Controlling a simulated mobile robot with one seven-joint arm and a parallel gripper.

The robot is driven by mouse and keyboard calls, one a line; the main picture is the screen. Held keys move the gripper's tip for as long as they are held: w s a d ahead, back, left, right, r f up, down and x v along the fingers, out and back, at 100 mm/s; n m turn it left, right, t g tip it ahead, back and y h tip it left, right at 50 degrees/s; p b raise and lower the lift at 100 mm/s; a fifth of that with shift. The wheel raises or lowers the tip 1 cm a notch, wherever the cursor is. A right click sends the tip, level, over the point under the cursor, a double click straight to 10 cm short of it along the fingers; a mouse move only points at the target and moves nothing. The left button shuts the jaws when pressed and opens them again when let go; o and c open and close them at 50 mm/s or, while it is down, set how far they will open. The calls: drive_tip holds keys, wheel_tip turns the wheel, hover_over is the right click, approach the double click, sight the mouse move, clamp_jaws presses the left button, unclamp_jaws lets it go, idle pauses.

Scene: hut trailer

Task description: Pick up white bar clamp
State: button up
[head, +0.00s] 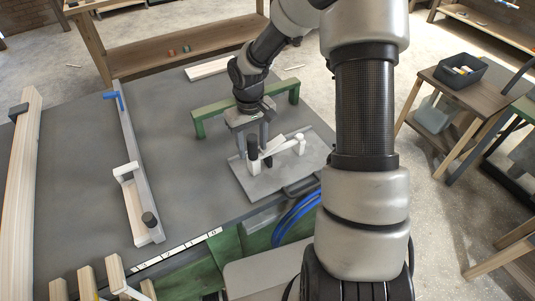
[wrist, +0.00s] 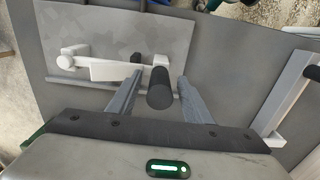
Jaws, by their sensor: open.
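A white bar clamp (head: 283,148) with a black handle lies on a flat grey metal plate (head: 262,184) on the workbench. In the wrist view its white bar (wrist: 108,71) runs to the left from the handle (wrist: 160,92). My gripper (head: 258,142) points down over the handle end of the clamp. Its jaws are open; in the wrist view my gripper (wrist: 159,80) has one finger on each side of the black handle. Whether the fingers touch it I cannot tell.
A green bracket-like bar (head: 240,108) stands just behind my gripper. Long timber (head: 20,170) lies at the far left. The grey benchtop between is clear.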

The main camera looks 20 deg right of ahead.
drive_tip(key=shift+f, duration=0.15)
clamp_jaws()
idle(1.4)
